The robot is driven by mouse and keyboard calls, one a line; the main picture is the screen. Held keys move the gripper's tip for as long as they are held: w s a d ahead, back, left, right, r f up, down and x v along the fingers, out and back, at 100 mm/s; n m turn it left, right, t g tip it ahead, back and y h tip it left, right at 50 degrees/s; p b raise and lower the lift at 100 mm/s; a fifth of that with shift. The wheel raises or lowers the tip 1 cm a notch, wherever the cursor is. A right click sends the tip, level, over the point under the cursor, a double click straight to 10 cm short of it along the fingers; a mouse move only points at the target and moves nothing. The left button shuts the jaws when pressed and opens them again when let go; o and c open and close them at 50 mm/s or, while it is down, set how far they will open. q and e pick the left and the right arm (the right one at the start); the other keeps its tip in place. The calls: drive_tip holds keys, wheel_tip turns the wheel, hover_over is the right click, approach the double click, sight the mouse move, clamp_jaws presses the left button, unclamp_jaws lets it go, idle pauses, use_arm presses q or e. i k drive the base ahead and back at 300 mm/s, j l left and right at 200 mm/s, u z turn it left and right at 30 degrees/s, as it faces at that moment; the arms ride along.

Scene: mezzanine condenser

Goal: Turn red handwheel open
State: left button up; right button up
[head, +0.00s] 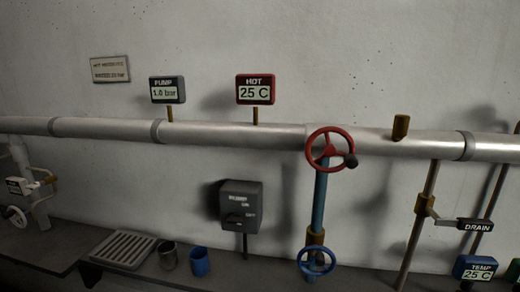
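The red handwheel (312,157) is mounted at the front of the big horizontal pipe (220,134), right of the middle in the head view. It has spokes and a dark knob on its right side. It sits at the top of a blue vertical pipe (320,200). A red-framed display (256,89) marked HOT reads 25 C above the pipe. Neither of my grippers is in the head view. I cannot tell from one frame how far the handwheel is turned.
A blue handwheel (316,274) is below the red one. A grey pump switch box (240,207), a drain grate (124,248), a dark cup (168,256) and a blue cup (199,262) are to the left. A drain lever (474,225) and temperature display (475,268) are at right.

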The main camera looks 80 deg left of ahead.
sight(350, 161)
drive_tip(key=u, duration=1.9)
